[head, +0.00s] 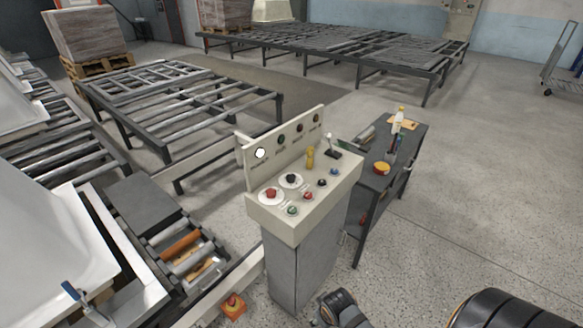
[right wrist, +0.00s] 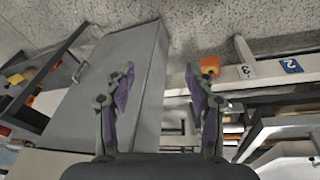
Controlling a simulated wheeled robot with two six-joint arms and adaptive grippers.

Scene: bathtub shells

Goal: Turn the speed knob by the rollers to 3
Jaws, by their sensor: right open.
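A cream control console (head: 300,195) on a grey cabinet stands in the middle of the head view. On its sloped top are two knobs on white round dials: a red one (head: 270,193) at the left and a black one (head: 291,180) behind it. Dial marks are too small to read, so I cannot tell which is the speed knob or its setting. My right gripper (right wrist: 159,72) is open and empty in the right wrist view, over the grey cabinet (right wrist: 130,75) and floor; no knob shows between its fingers. My left gripper is out of view.
Several buttons, a yellow piece (head: 310,158) and a lever (head: 333,146) crowd the console. A dark workbench (head: 397,165) adjoins it at right. Rollers (head: 183,255) and a low orange button box (head: 233,305) lie at left. Open floor (head: 490,190) lies right.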

